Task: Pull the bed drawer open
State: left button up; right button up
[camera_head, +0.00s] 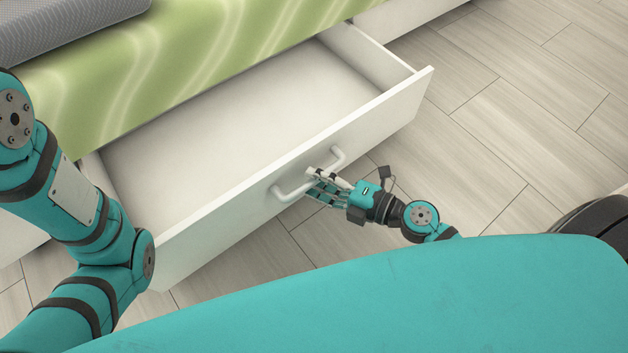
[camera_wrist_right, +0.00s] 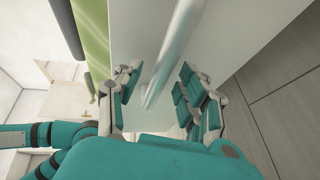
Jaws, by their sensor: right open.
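The white bed drawer (camera_head: 300,183) stands pulled far out from under the bed, and its empty inside shows in the head view. A pale bar handle (camera_head: 337,157) is on its front. My right gripper (camera_head: 316,180) is at the handle. In the right wrist view the handle bar (camera_wrist_right: 172,58) runs between the spread fingers of the right gripper (camera_wrist_right: 157,92), which are open around it. Whether a finger touches the bar I cannot tell. My left arm crosses the left side of the head view; its gripper is out of the picture.
The bed with a green patterned cover (camera_head: 190,60) is behind the drawer, with a grey cushion-like item (camera_head: 60,22) on top. Light plank floor (camera_head: 520,110) lies clear to the right of the drawer. My teal body fills the bottom.

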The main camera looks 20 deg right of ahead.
jog(key=shift+w+a+f, duration=0.1)
jog(key=shift+w+a, duration=0.3)
jog(key=shift+w, duration=0.05)
grip_shut()
dwell(0.3)
